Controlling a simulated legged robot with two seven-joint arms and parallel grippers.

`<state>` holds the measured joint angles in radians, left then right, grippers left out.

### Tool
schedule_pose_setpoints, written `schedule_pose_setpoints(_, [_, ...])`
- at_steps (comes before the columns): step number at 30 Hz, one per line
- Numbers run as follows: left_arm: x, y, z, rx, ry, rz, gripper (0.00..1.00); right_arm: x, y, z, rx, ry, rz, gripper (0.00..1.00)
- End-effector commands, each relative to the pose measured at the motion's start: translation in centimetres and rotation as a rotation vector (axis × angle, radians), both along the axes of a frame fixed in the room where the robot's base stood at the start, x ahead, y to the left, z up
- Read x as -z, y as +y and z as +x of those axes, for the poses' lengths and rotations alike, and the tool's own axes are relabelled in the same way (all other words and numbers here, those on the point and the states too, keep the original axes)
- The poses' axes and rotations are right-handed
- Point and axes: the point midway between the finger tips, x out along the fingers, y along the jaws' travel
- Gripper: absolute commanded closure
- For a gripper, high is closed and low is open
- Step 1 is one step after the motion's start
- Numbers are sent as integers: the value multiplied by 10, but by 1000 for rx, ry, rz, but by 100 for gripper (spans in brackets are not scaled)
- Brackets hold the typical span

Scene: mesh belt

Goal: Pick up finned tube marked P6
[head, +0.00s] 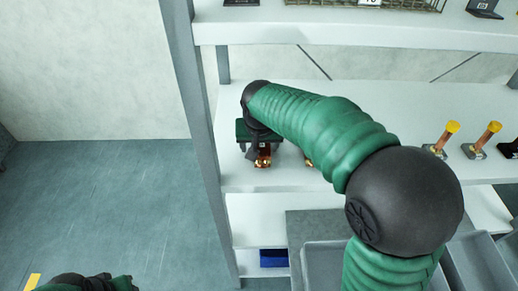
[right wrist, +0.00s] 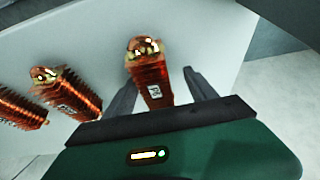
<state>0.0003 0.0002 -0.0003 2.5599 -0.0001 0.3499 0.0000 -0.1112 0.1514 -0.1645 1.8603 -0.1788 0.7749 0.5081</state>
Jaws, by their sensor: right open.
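A copper finned tube (right wrist: 148,75) with a gold-coloured end and a small white label stands in the right wrist view. The label is too blurred to read surely. My right gripper (right wrist: 160,78) is open, with one dark finger on each side of this tube; I cannot tell whether they touch it. In the head view my right gripper (head: 258,148) is over the shelf, and the copper tube (head: 263,160) shows just below it, partly hidden. Part of my left arm shows at the bottom left of the head view, but its gripper is not recognisable.
Two more finned tubes (right wrist: 66,90) (right wrist: 20,108) stand left of it in the right wrist view. The white shelf (head: 350,95) has a grey upright (head: 190,90) close left of my gripper. Yellow-topped parts (head: 444,138) stand further right. Grey bins (head: 335,262) sit below.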

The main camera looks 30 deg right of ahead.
Motion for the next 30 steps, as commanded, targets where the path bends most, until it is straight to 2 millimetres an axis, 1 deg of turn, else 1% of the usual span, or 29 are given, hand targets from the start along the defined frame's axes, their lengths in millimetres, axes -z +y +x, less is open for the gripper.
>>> schedule_pose_setpoints(6, [1,0,0,1,0,0,64,4,-1,0,1,2,0,35])
schedule_pose_setpoints(14, [1,0,0,1,0,0,64,4,1,0,0,2,-2,35])
schedule_pose_setpoints(17, [1,0,0,1,0,0,64,4,1,0,0,1,-2,46])
schedule_pose_setpoints(27, [1,0,0,0,0,0,64,4,0,0,0,1,0,91])
schedule_pose_setpoints(29, [1,0,0,1,0,0,64,4,0,0,0,1,0,99])
schedule_pose_setpoints(30, [1,0,0,1,0,0,64,4,0,0,1,2,-1,100])
